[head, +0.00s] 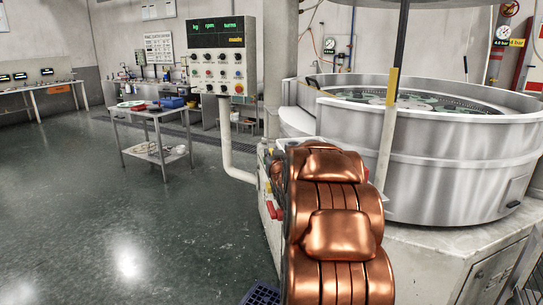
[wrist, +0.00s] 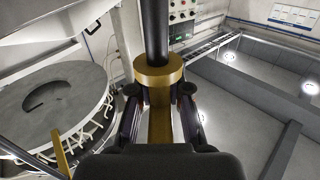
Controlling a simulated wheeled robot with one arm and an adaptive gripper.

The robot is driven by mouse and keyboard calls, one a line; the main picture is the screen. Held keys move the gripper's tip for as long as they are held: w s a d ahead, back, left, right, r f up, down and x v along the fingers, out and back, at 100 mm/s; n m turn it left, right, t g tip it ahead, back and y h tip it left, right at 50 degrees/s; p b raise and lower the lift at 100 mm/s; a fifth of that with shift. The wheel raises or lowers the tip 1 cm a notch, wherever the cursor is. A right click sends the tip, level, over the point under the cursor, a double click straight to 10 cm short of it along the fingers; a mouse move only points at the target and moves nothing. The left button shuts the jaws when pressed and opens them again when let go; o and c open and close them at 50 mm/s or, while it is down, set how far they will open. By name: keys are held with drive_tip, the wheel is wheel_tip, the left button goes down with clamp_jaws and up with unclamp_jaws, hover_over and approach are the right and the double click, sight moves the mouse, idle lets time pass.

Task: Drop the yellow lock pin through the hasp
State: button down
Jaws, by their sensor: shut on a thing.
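In the wrist view my gripper (wrist: 160,98) is shut on a dull yellow, brass-like piece, which I take to be the lock pin (wrist: 160,124). A wide ring of the same colour (wrist: 158,70) shows just beyond the fingertips, with a black rod (wrist: 154,28) running on past it. I cannot tell whether ring and rod are part of the pin. My copper-coloured arm fills the lower middle of the head view, and the gripper cannot be made out there. I cannot make out the hasp in either view.
A large round steel lapping machine (head: 450,165) stands at the right, with a black, yellow and grey upright bar (head: 392,85) before it. A control panel (head: 222,58) stands behind my arm. A small cart (head: 150,112) is further left. The green floor at left is clear.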

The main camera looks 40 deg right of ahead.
drive_tip(key=shift+f+b, duration=2.3)
drive_tip(key=shift+f, duration=0.7)
idle(0.8)
drive_tip(key=c, duration=1)
unclamp_jaws()
drive_tip(key=shift+f, duration=0.1)
drive_tip(key=shift+s, duration=0.15)
drive_tip(key=shift+v, duration=5.9)
